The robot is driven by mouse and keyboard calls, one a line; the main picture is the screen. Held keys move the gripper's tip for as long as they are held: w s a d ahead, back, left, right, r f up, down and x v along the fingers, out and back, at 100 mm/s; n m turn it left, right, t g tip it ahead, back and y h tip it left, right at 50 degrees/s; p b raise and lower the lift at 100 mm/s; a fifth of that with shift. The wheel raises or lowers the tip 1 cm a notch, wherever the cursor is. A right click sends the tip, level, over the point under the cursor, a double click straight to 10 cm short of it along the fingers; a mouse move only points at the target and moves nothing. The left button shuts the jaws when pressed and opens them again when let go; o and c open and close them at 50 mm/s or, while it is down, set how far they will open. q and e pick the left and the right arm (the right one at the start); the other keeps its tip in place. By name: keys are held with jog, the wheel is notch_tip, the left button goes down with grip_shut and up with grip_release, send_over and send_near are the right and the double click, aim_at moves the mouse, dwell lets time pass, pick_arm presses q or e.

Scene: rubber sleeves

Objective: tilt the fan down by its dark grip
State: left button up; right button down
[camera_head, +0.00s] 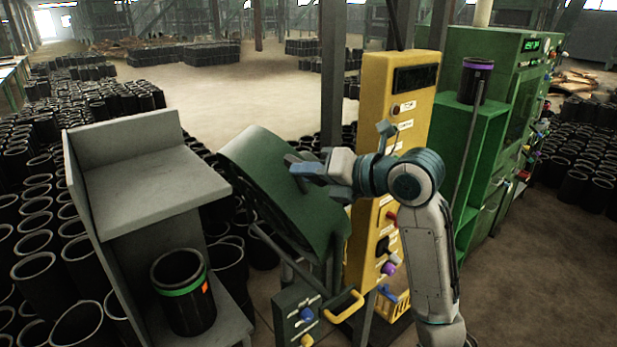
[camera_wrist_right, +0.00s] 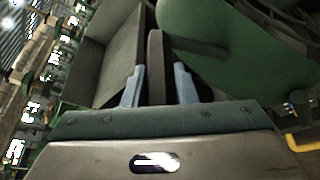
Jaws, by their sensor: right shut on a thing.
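The fan (camera_head: 262,165) is a big dark green drum on a stand in the middle of the head view, tilted. Its green side also fills the upper right of the right wrist view (camera_wrist_right: 225,45). My right gripper (camera_head: 300,168) reaches in from the right over the fan's top. In the right wrist view its two blue-grey fingers (camera_wrist_right: 158,88) stand on either side of the dark grip (camera_wrist_right: 156,55), a flat dark bar, and are shut on it. In the head view the grip is mostly hidden by the gripper. My left gripper is not in view.
A grey stepped stand (camera_head: 140,180) holds a black sleeve with a green band (camera_head: 183,300) at left. A yellow control panel (camera_head: 375,110) stands close behind my right arm. A green machine (camera_head: 490,130) is at right. Many black sleeves crowd the floor at left.

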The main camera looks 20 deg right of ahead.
jog(key=shift+a+f, duration=0.1)
jog(key=shift+f, duration=0.15)
jog(key=c, duration=1.3)
grip_release()
jog(key=shift+o, duration=0.7)
jog(key=shift+a+r, duration=0.15)
jog(key=shift+s+d+b, duration=0.3)
jog(key=shift+s+d, duration=0.1)
pick_arm(q)
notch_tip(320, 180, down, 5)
jog(key=b, duration=0.3)
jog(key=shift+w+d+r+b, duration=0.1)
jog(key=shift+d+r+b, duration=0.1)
jog(key=shift+b, duration=0.2)
pick_arm(e)
jog(key=v, duration=1)
jog(key=shift+a, duration=0.15)
